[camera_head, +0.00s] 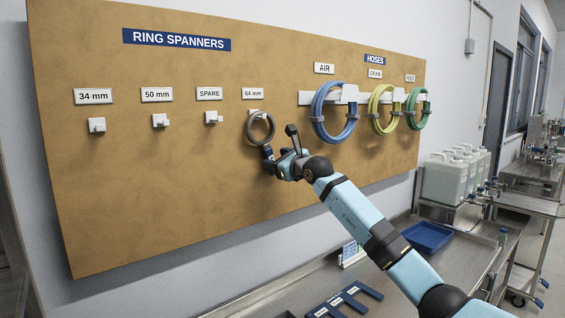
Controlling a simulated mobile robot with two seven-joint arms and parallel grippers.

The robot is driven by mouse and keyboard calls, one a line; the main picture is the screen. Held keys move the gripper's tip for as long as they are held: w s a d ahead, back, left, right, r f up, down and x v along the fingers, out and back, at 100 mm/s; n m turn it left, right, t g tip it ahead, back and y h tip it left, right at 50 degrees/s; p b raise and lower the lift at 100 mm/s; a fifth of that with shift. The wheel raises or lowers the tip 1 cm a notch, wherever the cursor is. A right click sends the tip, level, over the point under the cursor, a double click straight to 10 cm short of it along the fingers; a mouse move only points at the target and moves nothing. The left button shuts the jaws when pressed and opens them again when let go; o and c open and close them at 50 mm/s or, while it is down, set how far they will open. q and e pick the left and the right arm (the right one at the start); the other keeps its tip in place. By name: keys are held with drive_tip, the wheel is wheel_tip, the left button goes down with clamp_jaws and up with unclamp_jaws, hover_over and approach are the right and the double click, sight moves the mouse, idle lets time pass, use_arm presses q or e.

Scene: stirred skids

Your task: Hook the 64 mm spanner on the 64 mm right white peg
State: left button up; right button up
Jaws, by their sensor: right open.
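The 64 mm spanner's dark grey ring (262,143) is up at the board, below the 64 mm label. The white 64 mm peg (254,112) shows at the top of the ring, and the ring appears to hang around it. The spanner's lower part is hard to make out behind my gripper. My right gripper (271,160) is open, just below and right of the ring, close to the board. Whether its fingers still touch the spanner cannot be told. My left gripper is not in view.
White pegs for 34 mm (97,125), 50 mm (160,121) and SPARE (213,118) are empty. A blue hose coil (319,112) hangs right of my gripper, then yellow and green coils. Below are a steel bench, a blue tray (428,237) and a dark blue slotted holder (345,302).

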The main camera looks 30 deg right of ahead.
use_arm(q)
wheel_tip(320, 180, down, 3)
drive_tip(key=b, duration=0.3)
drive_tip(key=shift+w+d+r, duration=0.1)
use_arm(e)
drive_tip(key=s+d, duration=0.2)
drive_tip(key=s, duration=1.1)
drive_tip(key=shift+s, duration=0.3)
drive_tip(key=shift+s, duration=0.1)
